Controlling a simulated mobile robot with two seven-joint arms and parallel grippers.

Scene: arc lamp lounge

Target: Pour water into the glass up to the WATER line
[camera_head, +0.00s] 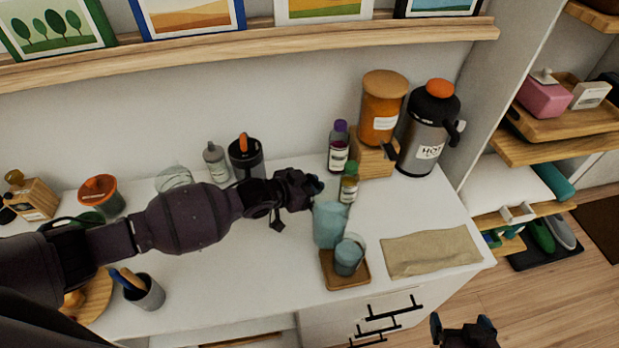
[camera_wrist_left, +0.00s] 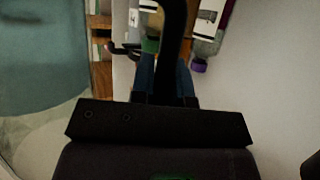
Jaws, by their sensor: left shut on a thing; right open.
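A drinking glass (camera_head: 348,257) with bluish content stands on a small wooden tray (camera_head: 333,283) at the counter's front. A translucent blue jug (camera_head: 329,226) is just behind and left of it, overlapping it in the head view. The jug's blue side also fills the left of the left wrist view (camera_wrist_left: 45,60). My left gripper (camera_head: 313,187) is shut on the jug's dark handle (camera_wrist_left: 175,45). Whether water is flowing, and the WATER line, I cannot make out. My right gripper (camera_head: 463,322) is open and empty, low at the bottom right, away from the counter top.
A green-capped bottle (camera_head: 349,184) stands close behind the jug. A purple-capped bottle (camera_head: 339,150), an orange-filled dispenser (camera_head: 382,112) and a HOT flask (camera_head: 428,130) stand at the back. A tan cloth (camera_head: 432,253) lies right of the tray. A pen cup (camera_head: 145,292) is at front left.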

